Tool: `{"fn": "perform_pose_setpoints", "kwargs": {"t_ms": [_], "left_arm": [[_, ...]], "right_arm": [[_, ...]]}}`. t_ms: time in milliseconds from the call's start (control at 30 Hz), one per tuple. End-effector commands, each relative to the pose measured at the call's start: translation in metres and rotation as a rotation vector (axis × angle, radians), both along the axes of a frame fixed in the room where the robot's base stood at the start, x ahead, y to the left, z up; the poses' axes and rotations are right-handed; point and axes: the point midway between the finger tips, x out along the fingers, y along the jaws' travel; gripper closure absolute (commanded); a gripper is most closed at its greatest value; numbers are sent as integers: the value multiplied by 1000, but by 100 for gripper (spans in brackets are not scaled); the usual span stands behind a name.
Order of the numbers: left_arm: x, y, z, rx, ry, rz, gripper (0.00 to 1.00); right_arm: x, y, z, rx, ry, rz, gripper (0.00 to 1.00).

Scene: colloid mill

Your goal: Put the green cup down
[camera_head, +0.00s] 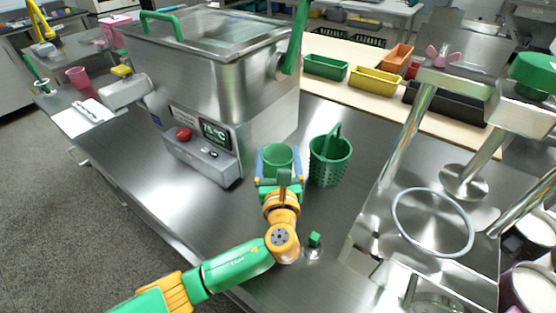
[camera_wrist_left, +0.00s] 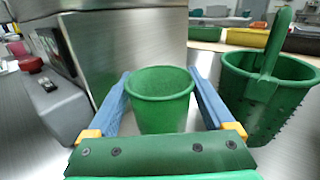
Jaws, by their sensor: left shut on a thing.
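The green cup (camera_head: 278,157) is upright between the blue fingers of my left gripper (camera_head: 279,160), in front of the steel machine. In the left wrist view the cup (camera_wrist_left: 160,100) sits between the two fingers (camera_wrist_left: 162,98), which press on its sides. Its base is hidden by the gripper, so I cannot tell whether it touches the steel table (camera_head: 180,205). My right gripper is not in view.
A green perforated basket (camera_head: 330,160) with a handle stands just right of the cup. The steel machine (camera_head: 215,100) with a display is behind left. A small green-topped item (camera_head: 314,241) is near my left wrist. A steel ring-topped bowl (camera_head: 433,222) is at right.

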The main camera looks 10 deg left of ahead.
Motion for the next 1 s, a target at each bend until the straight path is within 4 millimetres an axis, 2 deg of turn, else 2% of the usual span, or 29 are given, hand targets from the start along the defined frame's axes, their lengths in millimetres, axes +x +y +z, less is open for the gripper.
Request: {"fn": "perform_pose_setpoints", "kwargs": {"t_ms": [100, 500, 800, 1000], "left_arm": [[0, 0, 20, -3, -4, 1, 83], [-50, -3, 79, -4, -2, -2, 83], [-98, -5, 97, -4, 1, -2, 83], [-120, -6, 107, -2, -1, 0, 83]], "right_arm": [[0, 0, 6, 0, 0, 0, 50], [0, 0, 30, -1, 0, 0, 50], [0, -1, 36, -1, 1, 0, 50], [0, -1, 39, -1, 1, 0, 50]]}}
